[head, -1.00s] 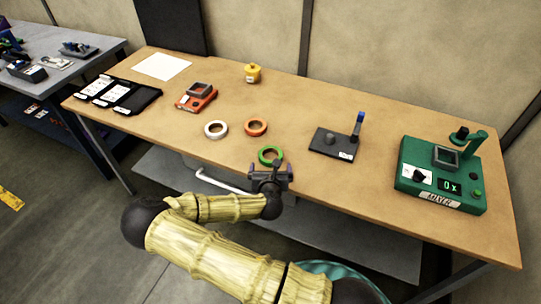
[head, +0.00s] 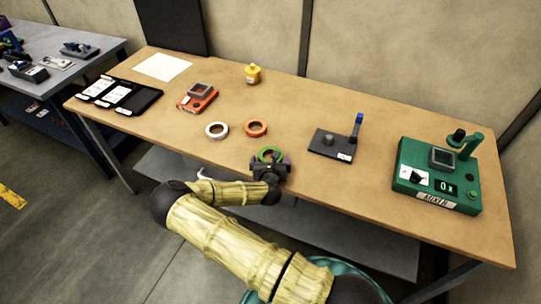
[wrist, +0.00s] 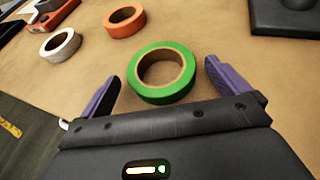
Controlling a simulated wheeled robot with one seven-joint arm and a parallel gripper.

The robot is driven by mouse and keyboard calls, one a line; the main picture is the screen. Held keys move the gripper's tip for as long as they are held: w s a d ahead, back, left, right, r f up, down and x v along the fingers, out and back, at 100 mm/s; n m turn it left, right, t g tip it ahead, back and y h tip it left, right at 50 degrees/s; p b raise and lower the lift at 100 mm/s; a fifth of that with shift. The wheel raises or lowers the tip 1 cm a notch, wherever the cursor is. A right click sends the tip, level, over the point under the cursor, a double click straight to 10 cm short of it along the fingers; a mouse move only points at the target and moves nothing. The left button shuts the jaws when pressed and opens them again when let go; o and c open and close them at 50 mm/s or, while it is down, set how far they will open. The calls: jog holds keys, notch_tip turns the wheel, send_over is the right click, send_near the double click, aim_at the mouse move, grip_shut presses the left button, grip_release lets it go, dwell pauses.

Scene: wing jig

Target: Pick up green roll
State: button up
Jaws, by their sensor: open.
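The green roll (head: 268,151) lies flat on the wooden table near its front edge. In the wrist view the green roll (wrist: 139,88) sits just ahead of my gripper, between the lines of its two purple fingers. My gripper (head: 270,163) is open and empty at the table's front edge, and it hides part of the roll in the head view. In the wrist view my gripper (wrist: 160,82) has one finger on each side of the roll's near part, with gaps to both. I cannot tell the exact height of the fingers above the table.
An orange roll (head: 256,128) and a white roll (head: 217,131) lie behind and left of the green one. A black plate with a blue-topped post (head: 330,144) stands to the right, a green mixer (head: 437,178) farther right.

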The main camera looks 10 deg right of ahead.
jog(key=shift+x, duration=0.95)
jog(key=shift+c, duration=0.2)
jog(key=c, duration=1)
